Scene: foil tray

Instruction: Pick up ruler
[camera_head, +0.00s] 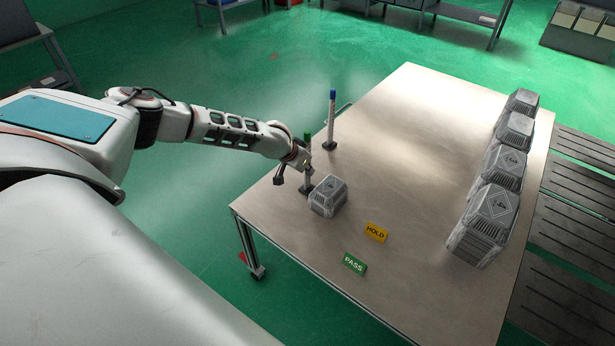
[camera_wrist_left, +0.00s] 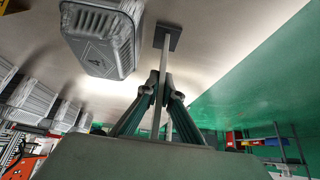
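No flat ruler lying on the table shows. A thin grey upright with a green top (camera_head: 307,137) and a dark square foot (camera_head: 306,188) stands near the table's left edge; it may be the ruler. Its strip (camera_wrist_left: 164,58) and foot (camera_wrist_left: 168,37) also show in the left wrist view. My left gripper (camera_head: 304,162) is at this upright, and in the wrist view its fingertips (camera_wrist_left: 162,76) close in on both sides of the strip. The foot looks to be at the table top; any gap is too small to tell. My right gripper is not in view.
A grey foil tray (camera_head: 328,196) sits close beside the upright; it also shows in the wrist view (camera_wrist_left: 100,40). A blue-topped post (camera_head: 332,120) stands behind. HOLD (camera_head: 376,232) and PASS (camera_head: 355,264) signs are in front. Stacked trays (camera_head: 490,215) line the right side. The table's middle (camera_head: 420,140) is clear.

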